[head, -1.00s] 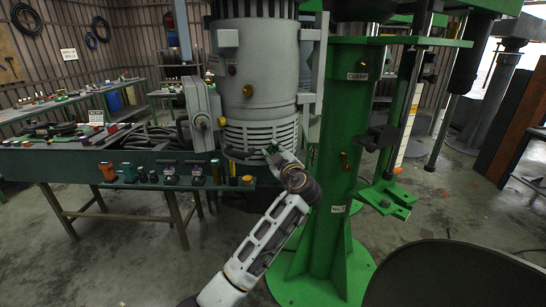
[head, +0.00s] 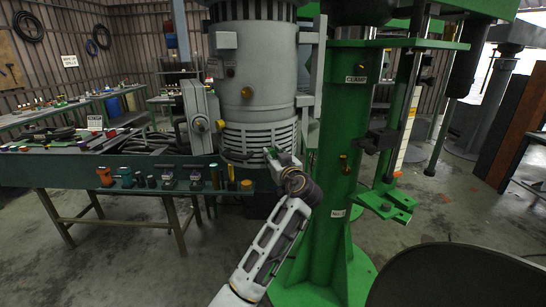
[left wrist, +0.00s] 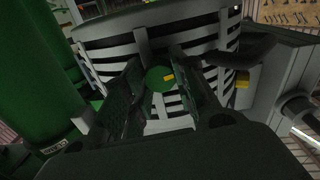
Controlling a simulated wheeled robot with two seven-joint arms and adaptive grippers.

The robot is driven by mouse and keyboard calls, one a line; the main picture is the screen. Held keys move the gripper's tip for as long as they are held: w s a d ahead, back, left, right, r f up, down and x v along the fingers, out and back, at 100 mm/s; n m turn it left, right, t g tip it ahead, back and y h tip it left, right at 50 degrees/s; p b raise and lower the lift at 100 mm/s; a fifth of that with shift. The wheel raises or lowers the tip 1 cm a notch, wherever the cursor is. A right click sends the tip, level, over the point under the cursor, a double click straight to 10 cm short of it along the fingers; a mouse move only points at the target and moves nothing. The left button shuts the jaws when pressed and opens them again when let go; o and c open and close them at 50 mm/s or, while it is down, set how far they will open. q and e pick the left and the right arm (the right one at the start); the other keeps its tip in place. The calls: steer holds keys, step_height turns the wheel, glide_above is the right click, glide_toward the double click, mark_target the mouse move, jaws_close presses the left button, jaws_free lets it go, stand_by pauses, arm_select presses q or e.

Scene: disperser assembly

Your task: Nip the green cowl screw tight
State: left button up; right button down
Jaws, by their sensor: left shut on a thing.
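In the head view my left gripper (head: 276,156) is at the lower slatted part of the grey motor housing (head: 258,75). The screw's shank is hidden. My right gripper is not in view.
The green column (head: 335,165) stands close to the right of my left wrist. A green bench (head: 60,172) with several small coloured parts along its front edge is at left. Open floor (head: 120,265) lies in front of it.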

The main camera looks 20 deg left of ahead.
arm_select(q)
steer(key=m, duration=0.1)
steer(key=m+p, duration=0.1)
steer(key=m, duration=0.1)
steer(key=shift+a+f, duration=0.1)
steer(key=shift+a, duration=0.1)
steer(key=m+p, duration=0.1)
steer(key=m, duration=0.2)
steer(key=m+p, duration=0.2)
steer(key=shift+r+m, duration=0.2)
steer(key=shift+m, duration=0.1)
steer(key=m+p, duration=0.2)
steer(key=m, duration=0.1)
steer(key=shift+m+p, duration=0.65)
steer(key=shift+m, duration=0.15)
steer(key=shift+m+p, duration=0.3)
steer(key=shift+m, duration=0.2)
steer(key=shift+o, duration=0.2)
steer(key=shift+m, duration=0.3)
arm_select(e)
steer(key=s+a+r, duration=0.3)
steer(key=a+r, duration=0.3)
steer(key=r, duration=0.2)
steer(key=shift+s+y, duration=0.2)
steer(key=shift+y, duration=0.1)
